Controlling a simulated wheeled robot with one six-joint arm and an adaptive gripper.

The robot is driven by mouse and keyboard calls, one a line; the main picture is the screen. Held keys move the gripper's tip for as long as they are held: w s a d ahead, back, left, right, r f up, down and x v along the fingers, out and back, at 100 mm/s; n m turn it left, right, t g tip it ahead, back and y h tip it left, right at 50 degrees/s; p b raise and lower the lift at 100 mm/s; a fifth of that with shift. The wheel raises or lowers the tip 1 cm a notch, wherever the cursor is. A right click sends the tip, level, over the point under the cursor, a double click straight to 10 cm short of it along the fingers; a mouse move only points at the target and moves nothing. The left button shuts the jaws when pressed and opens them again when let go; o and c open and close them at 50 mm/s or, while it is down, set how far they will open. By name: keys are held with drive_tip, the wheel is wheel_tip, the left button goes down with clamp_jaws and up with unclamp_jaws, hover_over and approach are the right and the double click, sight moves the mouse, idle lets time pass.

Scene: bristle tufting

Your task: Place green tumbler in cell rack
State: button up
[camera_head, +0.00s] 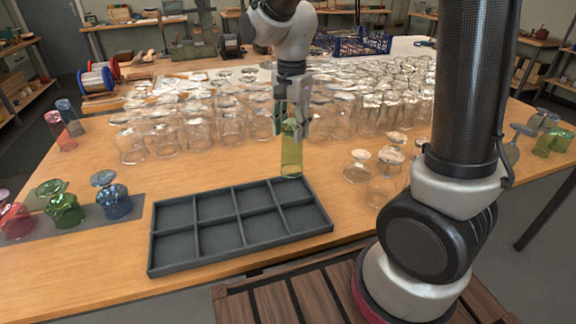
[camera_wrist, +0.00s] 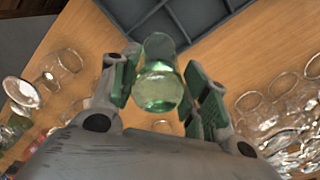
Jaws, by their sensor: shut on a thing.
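The green tumbler (camera_head: 291,158) is upright behind the right back corner of the rack, over the wooden table. My gripper (camera_head: 292,118) is shut on its upper part from above. In the wrist view the tumbler (camera_wrist: 158,75) sits between the two fingers of my gripper (camera_wrist: 162,88). I cannot tell whether its base touches the table. The dark grey cell rack (camera_head: 238,220) lies flat near the table's front edge, with two rows of cells, all empty. A corner of the rack (camera_wrist: 190,15) shows at the top of the wrist view.
Many clear glasses (camera_head: 230,125) crowd the table behind the tumbler. A few more clear glasses (camera_head: 358,166) stand to its right. Red, green and blue glasses (camera_head: 62,205) stand on a grey mat at left. Bare table (camera_head: 220,172) lies behind the rack.

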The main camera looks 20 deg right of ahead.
sight(292, 148)
wheel_tip(292, 148, down, 7)
idle(0.3)
drive_tip(key=shift+f, duration=0.15)
drive_tip(key=o, duration=1.4)
drive_tip(key=shift+f, duration=0.1)
drive_tip(key=shift+c, duration=0.2)
